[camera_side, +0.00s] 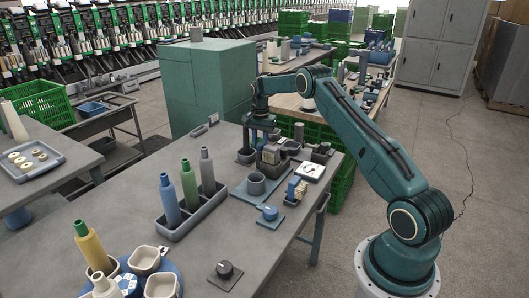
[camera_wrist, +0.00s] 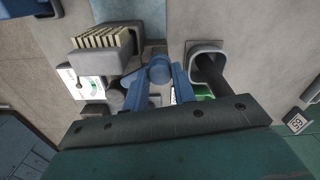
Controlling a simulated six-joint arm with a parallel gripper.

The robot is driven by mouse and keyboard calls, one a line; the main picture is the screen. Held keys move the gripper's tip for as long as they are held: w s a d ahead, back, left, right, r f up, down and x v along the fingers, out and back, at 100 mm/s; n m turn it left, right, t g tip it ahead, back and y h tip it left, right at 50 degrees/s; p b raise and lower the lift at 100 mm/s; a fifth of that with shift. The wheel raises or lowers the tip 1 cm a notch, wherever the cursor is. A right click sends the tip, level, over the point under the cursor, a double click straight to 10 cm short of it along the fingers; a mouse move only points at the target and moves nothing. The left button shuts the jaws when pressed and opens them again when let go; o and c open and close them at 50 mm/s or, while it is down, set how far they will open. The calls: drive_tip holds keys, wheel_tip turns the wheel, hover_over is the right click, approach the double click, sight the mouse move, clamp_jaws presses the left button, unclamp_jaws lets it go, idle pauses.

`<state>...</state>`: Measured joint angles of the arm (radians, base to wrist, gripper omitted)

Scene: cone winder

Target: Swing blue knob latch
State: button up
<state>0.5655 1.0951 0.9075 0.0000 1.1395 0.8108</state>
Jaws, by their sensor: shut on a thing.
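My gripper (camera_wrist: 160,82) is shut on a round blue knob (camera_wrist: 160,70); its two blue fingers close in from either side in the wrist view. In the side view my gripper (camera_side: 262,135) points down among the fixtures at the table's far end, and the knob is too small and covered to make out there. The part below the knob is mostly hidden by the fingers. A separate blue dial-like piece (camera_side: 269,212) sits on a blue plate nearer the table's right edge, apart from my gripper.
A grey cup with a dark rod (camera_wrist: 208,60) stands close right of my fingers. A box of pale slats (camera_wrist: 103,42) is close left, with a white gauge card (camera_wrist: 90,88) below. A bottle rack (camera_side: 190,212) stands on the table (camera_side: 130,195).

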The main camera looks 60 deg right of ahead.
sight(260, 144)
drive_tip(key=n, duration=0.6)
drive_tip(key=shift+n, duration=0.3)
drive_tip(key=n, duration=0.6)
drive_tip(key=shift+r, duration=0.1)
drive_tip(key=o, duration=0.7)
drive_tip(key=shift+r, duration=0.1)
wheel_tip(260, 144, up, 14)
drive_tip(key=shift+f, duration=0.2)
idle(0.4)
